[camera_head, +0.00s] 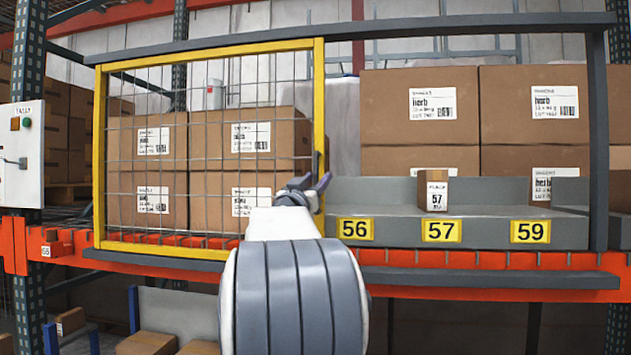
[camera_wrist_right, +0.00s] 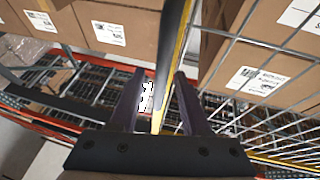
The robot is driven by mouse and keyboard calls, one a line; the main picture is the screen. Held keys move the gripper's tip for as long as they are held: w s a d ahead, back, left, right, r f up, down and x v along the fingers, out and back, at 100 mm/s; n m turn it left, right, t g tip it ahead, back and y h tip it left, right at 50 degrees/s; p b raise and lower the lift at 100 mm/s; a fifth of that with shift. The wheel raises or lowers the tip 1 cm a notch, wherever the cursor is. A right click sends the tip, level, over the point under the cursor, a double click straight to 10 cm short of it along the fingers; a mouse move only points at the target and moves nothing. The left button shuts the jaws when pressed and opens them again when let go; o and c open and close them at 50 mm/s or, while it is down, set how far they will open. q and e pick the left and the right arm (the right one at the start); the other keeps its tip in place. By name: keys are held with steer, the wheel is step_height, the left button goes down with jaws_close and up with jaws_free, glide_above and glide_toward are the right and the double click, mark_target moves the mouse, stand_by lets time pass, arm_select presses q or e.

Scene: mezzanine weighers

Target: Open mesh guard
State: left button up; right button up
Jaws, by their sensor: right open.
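The mesh guard (camera_head: 210,45) is a yellow-framed wire panel in front of the left half of the rack opening in the head view. Its right frame post carries a dark upright handle (camera_head: 318,163). My right gripper (camera_head: 312,182) is at that post, by the lower part of the handle, with its jaws apart. In the right wrist view, the handle (camera_wrist_right: 171,45) and the yellow frame edge (camera_wrist_right: 182,45) come between or just beyond the two open fingers (camera_wrist_right: 158,73); I cannot tell whether they touch. My left gripper is not in view.
Cartons (camera_head: 250,135) stand behind the mesh. More cartons (camera_head: 420,105) stand at right above a grey ledge (camera_head: 390,195) with yellow number plates (camera_head: 441,231) and a small box (camera_head: 437,190). A dark rail (camera_head: 450,25) runs above; an orange beam (camera_head: 480,258) runs below.

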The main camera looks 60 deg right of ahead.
steer(key=shift+s+a+f+b, duration=0.1)
steer(key=shift+a+f+b, duration=0.15)
steer(key=shift+b, duration=0.05)
steer(key=b+v, duration=0.5)
steer(key=v, duration=0.4)
steer(key=shift+a, duration=0.4)
